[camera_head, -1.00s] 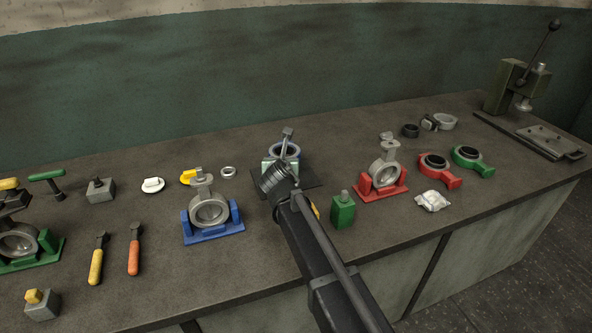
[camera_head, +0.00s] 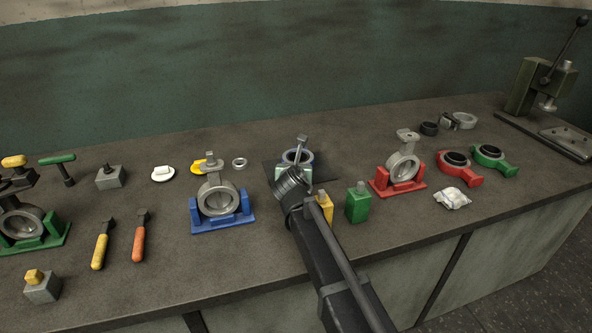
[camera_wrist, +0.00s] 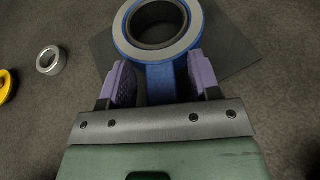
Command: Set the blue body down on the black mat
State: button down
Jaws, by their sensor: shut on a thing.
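The blue body (camera_wrist: 190,52) is a ring with a blue rim, a grey face and a black liner. Its blue neck is between the purple finger pads of my gripper (camera_wrist: 160,80), which is shut on it. The black mat (camera_wrist: 236,62) shows beneath and around the ring in the wrist view. In the head view my gripper (camera_head: 302,172) is over the mat (camera_head: 271,169) and hides much of it. I cannot tell whether the body touches the mat.
A blue stand (camera_head: 222,220) with a grey valve is to the left, a red stand (camera_head: 398,187) to the right. A metal ring (camera_wrist: 51,61) lies left of the mat.

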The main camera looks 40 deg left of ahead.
jog(key=shift+f, duration=0.55)
jog(key=shift+f+b, duration=0.15)
jog(key=shift+b, duration=0.25)
jog(key=shift+c, duration=1.2)
grip_release()
notch_tip(320, 180, up, 20)
jog(key=p, duration=2)
